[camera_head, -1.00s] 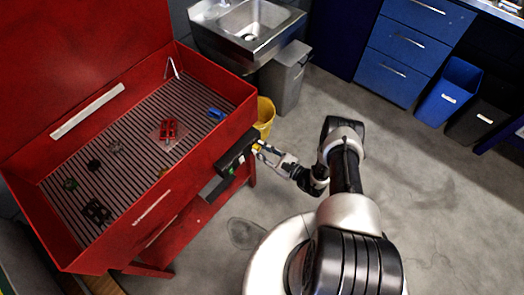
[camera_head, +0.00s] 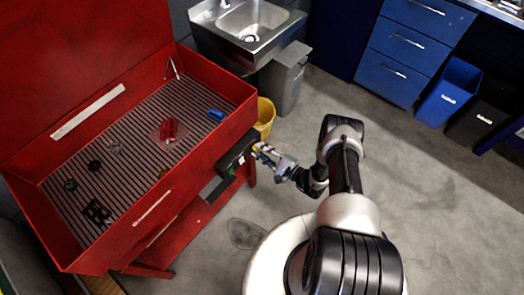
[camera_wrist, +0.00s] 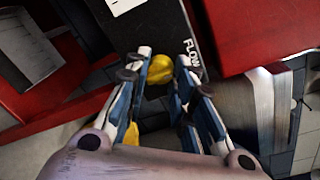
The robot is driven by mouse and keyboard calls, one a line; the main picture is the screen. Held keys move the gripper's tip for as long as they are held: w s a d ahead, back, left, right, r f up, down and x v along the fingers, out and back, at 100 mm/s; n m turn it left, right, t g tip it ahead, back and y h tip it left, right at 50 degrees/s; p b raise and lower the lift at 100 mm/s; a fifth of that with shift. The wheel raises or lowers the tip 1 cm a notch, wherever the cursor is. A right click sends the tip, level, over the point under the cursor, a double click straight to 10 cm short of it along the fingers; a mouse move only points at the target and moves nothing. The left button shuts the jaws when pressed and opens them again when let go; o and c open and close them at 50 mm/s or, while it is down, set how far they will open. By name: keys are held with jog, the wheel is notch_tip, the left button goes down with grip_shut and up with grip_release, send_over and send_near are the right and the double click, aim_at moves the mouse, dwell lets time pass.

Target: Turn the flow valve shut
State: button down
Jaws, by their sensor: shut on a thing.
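The flow valve is a yellow knob (camera_wrist: 160,70) on the front of a black box (camera_wrist: 150,30) marked FLOW in the wrist view. In the head view the black box (camera_head: 236,152) is fixed to the front wall of the red parts washer (camera_head: 190,170), near its right end. My gripper (camera_wrist: 162,75) has one finger on each side of the knob and is shut on it. In the head view my gripper (camera_head: 258,149) meets the box's right end and covers most of the knob. The knob's turn angle cannot be read.
Small parts, including a red one (camera_head: 168,129) and a blue one (camera_head: 216,114), lie on the washer's ribbed floor. A yellow bucket (camera_head: 265,117) and a grey bin (camera_head: 287,78) stand close behind my gripper. The floor at right is open.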

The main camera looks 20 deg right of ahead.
dwell(0.5)
jog(key=c, duration=1.3)
grip_release()
jog(key=shift+c, duration=0.2)
jog(key=shift+d, duration=0.1)
jog(key=v, duration=1.1)
jog(key=shift+s+d, duration=0.25)
jog(key=shift+s, duration=0.1)
